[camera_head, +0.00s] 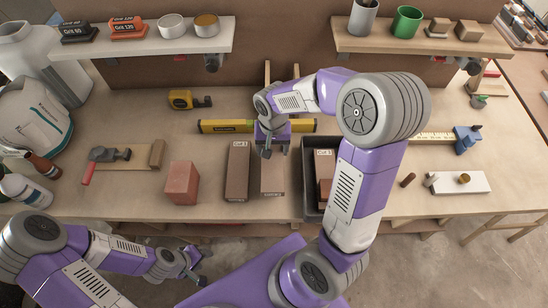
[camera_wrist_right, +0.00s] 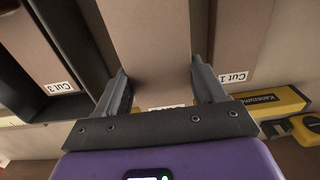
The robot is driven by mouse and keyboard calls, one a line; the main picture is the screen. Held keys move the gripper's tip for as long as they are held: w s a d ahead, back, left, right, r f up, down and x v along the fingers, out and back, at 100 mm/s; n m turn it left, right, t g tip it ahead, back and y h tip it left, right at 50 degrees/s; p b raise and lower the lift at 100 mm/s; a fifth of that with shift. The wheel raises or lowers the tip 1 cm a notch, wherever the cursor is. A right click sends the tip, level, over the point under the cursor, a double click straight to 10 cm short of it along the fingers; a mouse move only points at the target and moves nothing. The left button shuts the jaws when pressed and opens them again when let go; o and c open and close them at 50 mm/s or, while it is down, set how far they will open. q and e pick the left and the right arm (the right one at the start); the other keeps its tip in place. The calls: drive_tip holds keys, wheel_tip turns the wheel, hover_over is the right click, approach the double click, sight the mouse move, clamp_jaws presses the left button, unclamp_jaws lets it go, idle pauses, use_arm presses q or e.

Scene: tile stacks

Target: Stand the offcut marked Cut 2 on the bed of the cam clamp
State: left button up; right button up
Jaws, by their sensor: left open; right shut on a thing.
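My right gripper (camera_head: 272,150) is shut on the middle brown offcut (camera_head: 272,180), near its far end. In the right wrist view the gripper's fingers (camera_wrist_right: 160,85) are on either side of this offcut (camera_wrist_right: 150,50); its label is mostly hidden. The Cut 1 offcut (camera_head: 237,172) lies beside it, and its label shows in the right wrist view (camera_wrist_right: 235,77). The Cut 3 offcut (camera_wrist_right: 45,60) is in a dark grey bin (camera_head: 312,208). My left gripper (camera_head: 193,264) is open and empty before the bench.
A yellow level (camera_head: 225,126) lies behind the offcuts, with a tape measure (camera_head: 182,99) further left. A small brown cylinder (camera_head: 407,180) and a blue tool (camera_head: 467,138) are near the white slab.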

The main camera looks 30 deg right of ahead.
sight(273, 156)
drive_tip(key=shift+f+b, duration=0.65)
drive_tip(key=shift+f, duration=1.6)
drive_tip(key=shift+f, duration=0.15)
drive_tip(key=o, duration=1.6)
drive_tip(key=shift+o, duration=0.2)
